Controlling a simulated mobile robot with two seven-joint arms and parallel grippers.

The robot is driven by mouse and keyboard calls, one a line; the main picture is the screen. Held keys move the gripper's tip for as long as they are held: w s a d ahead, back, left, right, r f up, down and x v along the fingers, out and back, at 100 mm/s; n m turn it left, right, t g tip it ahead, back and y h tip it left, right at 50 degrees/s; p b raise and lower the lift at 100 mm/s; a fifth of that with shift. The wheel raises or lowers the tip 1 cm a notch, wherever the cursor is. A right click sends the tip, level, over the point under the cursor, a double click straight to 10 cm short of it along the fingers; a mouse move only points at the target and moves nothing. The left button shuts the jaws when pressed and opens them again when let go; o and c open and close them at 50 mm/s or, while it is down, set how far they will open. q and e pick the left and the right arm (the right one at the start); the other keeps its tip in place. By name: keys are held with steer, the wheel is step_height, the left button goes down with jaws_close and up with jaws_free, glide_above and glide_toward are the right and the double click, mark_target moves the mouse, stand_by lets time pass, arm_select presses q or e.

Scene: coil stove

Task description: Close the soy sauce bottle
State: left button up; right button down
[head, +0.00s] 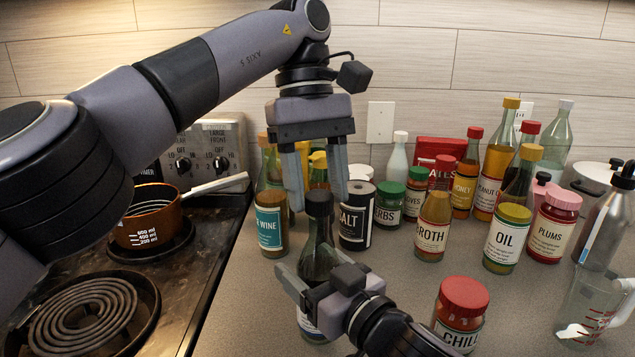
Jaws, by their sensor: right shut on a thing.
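A dark bottle with a black cap (318,204), which I take to be the soy sauce bottle (317,262), stands upright on the counter at the front middle. Its label is mostly hidden behind my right gripper. My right gripper (310,270) is shut on the bottle's body from the front right. My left gripper (318,205) points down from above. Its two fingers are apart, one on each side of the cap in the picture, with gaps visible. The cap sits on the bottle's top; I cannot tell how tightly.
A salt container (356,228) and a wine bottle (271,232) stand close behind. A chili jar (461,312) is to the right of my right arm. Several bottles and jars crowd the back right. The coil stove (80,315) with a copper pan (150,225) is at the left.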

arm_select(q)
steer(key=shift+n, duration=0.3)
